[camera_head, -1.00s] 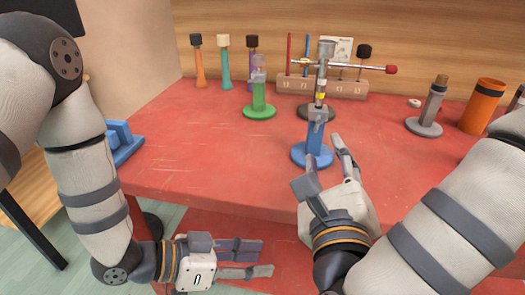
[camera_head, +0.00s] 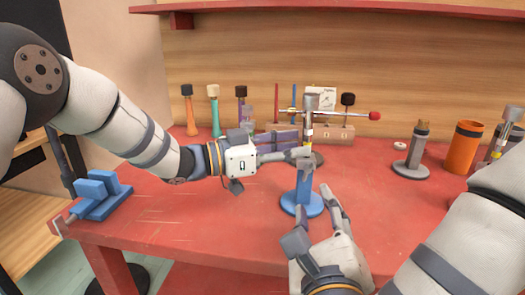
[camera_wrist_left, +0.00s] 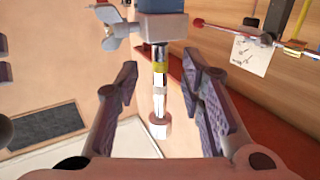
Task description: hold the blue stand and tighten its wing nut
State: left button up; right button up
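The blue stand (camera_head: 303,186) stands upright on its round base on the red table. A rod with a yellow band (camera_head: 309,132) and grey cap rises from it. My left gripper (camera_head: 298,150) is level with the stand's top, its fingers pointing right. In the left wrist view its fingers (camera_wrist_left: 158,85) are spread open, with the banded rod (camera_wrist_left: 158,75) showing between them.
A wooden rack (camera_head: 335,134) with sticks and several mallets stand at the back. A grey stand (camera_head: 415,155) and an orange cup (camera_head: 464,147) are at the right. A blue clamp-like piece (camera_head: 98,194) sits at the left edge.

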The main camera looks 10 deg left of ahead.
aim_at(307, 144)
pick_arm(q)
jog(key=shift+x, duration=1.85)
grip_shut()
